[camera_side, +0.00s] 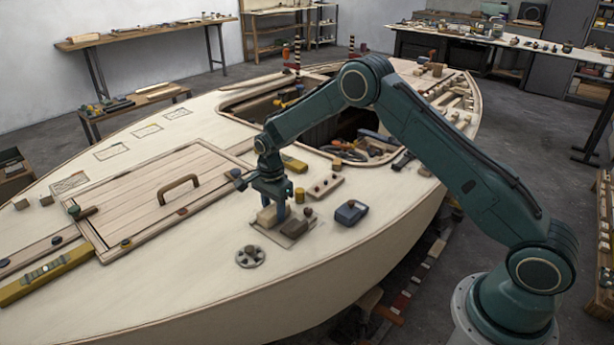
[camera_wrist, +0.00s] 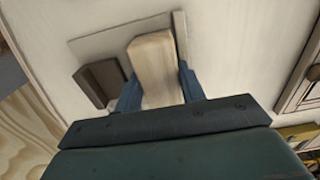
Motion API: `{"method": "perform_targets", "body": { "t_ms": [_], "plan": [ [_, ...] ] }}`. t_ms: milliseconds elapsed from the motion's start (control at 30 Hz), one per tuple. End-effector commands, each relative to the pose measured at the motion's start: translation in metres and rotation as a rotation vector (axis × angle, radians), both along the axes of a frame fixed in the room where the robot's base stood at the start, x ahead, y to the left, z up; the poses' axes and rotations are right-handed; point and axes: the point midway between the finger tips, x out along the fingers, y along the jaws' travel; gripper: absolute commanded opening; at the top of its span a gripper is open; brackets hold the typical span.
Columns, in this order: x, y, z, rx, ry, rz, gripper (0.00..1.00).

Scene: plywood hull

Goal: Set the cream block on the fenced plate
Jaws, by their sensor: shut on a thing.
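The cream block (camera_wrist: 155,58) is a pale wooden block between the two blue fingers of my gripper (camera_wrist: 160,88), which is shut on it. In the side view the cream block (camera_side: 266,216) is low, over the fenced plate (camera_side: 272,236). The fenced plate (camera_wrist: 97,44) is a flat greyish plate with a pale raised strip (camera_wrist: 180,32) along one edge, close beside the block. I cannot tell whether the block touches the plate. A dark brown block (camera_wrist: 103,82) sits on the plate's other side. In the side view my gripper (camera_side: 281,212) points down and partly hides the block.
A blue-grey box-like item (camera_side: 351,212) and a round metal fitting (camera_side: 250,257) are nearby on the deck. A peg board (camera_side: 325,187) and a yellow cylinder (camera_side: 299,195) stand behind. A handled wooden hatch (camera_side: 150,200) is left. The open cockpit (camera_side: 330,130) lies beyond.

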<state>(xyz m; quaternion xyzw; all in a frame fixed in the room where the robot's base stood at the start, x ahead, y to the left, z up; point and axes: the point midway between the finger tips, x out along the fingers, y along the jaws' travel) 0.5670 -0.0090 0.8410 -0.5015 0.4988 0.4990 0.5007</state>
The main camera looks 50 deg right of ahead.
Motion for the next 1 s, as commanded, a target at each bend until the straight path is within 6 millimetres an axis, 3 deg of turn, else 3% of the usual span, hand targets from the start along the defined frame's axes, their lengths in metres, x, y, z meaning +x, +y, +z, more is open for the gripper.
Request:
{"method": "perform_targets", "body": {
  "t_ms": [33, 667, 700, 800, 833, 867, 1000],
  "plan": [
    [-0.0015, 0.0000, -0.0086, 0.000, 0.004, 0.000, 0.16],
    [-0.0022, 0.0000, -0.0125, 0.000, 0.005, 0.000, 0.16],
    [-0.0022, 0.0000, -0.0125, 0.000, 0.006, 0.000, 0.41],
    [-0.0023, 0.0000, -0.0126, 0.000, 0.006, 0.000, 0.58],
    [-0.0025, 0.0000, -0.0128, 0.000, 0.006, 0.000, 0.42],
    [-0.0025, 0.0000, -0.0128, 0.000, 0.006, 0.000, 0.48],
    [-0.0026, 0.0000, -0.0128, 0.000, 0.006, 0.000, 0.49]
  ]
}}
